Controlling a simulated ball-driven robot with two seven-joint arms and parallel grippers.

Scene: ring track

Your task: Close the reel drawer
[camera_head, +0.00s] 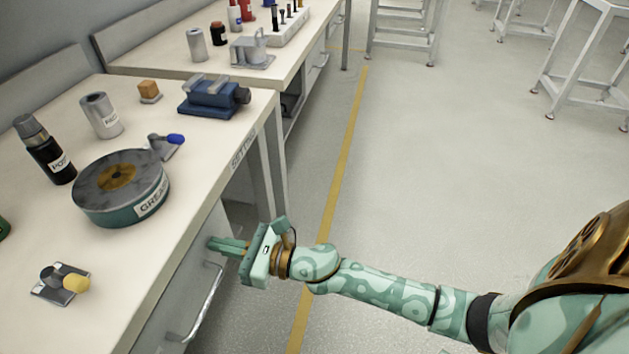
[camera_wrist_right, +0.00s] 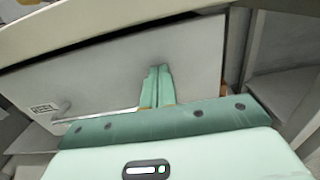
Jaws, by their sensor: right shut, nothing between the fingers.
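The drawer front (camera_head: 190,282) is a pale grey panel under the near bench's edge, with a metal bar handle (camera_head: 206,305). In the right wrist view the drawer front (camera_wrist_right: 110,78) fills the middle, with its handle (camera_wrist_right: 62,112) and a small label (camera_wrist_right: 43,108) at left. My right gripper (camera_head: 213,243) is shut and empty, its fingers pointing at the panel near its far end, beyond the handle. In the right wrist view the fingertips (camera_wrist_right: 160,70) overlap the panel; I cannot tell whether they touch it or how far the drawer stands out. My left gripper is out of view.
The near bench top (camera_head: 190,180) holds a round grease tin (camera_head: 120,188), a black bottle (camera_head: 46,150), a grey cylinder (camera_head: 101,116) and a blue vise (camera_head: 212,96). A second bench (camera_head: 160,55) stands behind. The floor (camera_head: 440,180) at right is open, with stools farther back.

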